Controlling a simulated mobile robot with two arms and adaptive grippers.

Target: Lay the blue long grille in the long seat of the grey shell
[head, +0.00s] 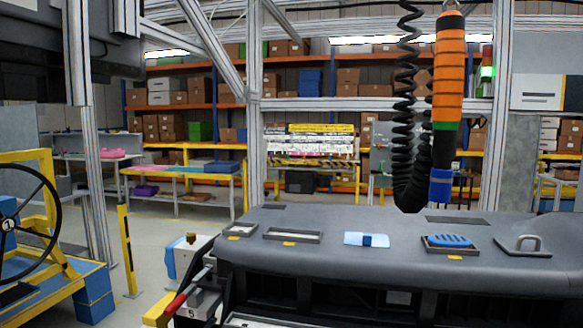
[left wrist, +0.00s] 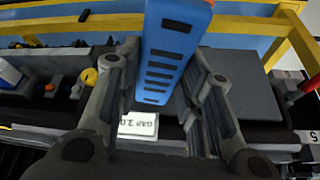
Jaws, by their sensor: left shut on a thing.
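In the left wrist view my left gripper (left wrist: 163,80) is shut on the blue long grille (left wrist: 170,55), a blue bar with a row of dark slots. The grille stands up between the fingers and runs out of the top of the picture. In the head view the grey shell (head: 380,265) spans the lower right. A long rectangular framed seat (head: 292,235) with a yellow tag lies on its top, left of middle. It looks empty. Neither gripper shows in the head view, and my right gripper is in no view.
An orange tool (head: 449,75) hangs above. A white label (left wrist: 139,124) lies below the gripper.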

